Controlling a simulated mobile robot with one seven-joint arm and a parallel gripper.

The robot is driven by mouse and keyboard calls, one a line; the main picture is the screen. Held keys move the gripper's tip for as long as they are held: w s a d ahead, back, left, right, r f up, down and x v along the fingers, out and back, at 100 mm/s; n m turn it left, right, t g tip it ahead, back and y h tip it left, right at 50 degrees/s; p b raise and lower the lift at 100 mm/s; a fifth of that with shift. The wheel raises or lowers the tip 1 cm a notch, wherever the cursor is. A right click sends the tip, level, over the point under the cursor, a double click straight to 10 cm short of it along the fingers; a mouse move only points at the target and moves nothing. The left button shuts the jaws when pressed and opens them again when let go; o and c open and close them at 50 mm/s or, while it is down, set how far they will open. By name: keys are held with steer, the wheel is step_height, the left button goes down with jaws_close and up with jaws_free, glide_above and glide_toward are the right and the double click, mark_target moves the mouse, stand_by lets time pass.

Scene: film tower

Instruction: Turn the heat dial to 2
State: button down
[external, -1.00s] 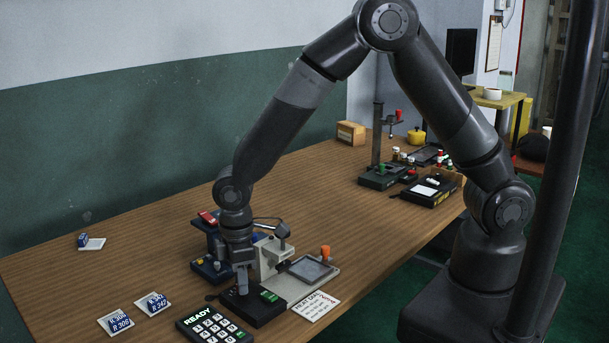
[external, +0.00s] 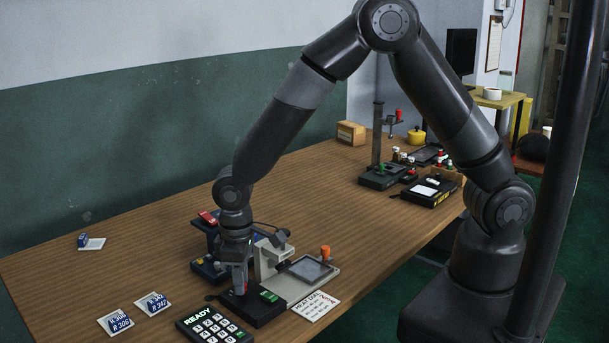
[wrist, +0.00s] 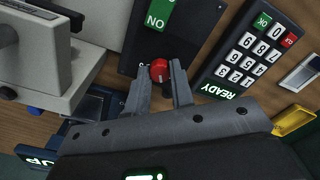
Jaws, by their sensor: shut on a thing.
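The heat dial is a small red knob (wrist: 159,70) on a black control box (wrist: 205,20). In the wrist view it sits between my two fingertips, with a pale mark beside it that is too small to read. My gripper (wrist: 162,84) is shut on the knob from above. In the external view my gripper (external: 239,288) points straight down at the black box (external: 262,312), and it mostly hides the knob. A green switch (wrist: 159,14) reading "ON" is on the same box, and it shows in the external view (external: 269,296).
A keypad (external: 213,326) reading "READY" stands beside the box. A "HEAT DIAL" card (external: 314,306) lies to its right. A grey press-like machine (external: 268,258) and a blue unit (external: 207,268) are close behind my gripper. The table's back left is mostly clear.

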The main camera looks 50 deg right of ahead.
steer(key=c, duration=1.3)
jaws_free()
steer(key=shift+o, duration=0.2)
step_height(320, 180, up, 11)
steer(key=shift+f, duration=0.1)
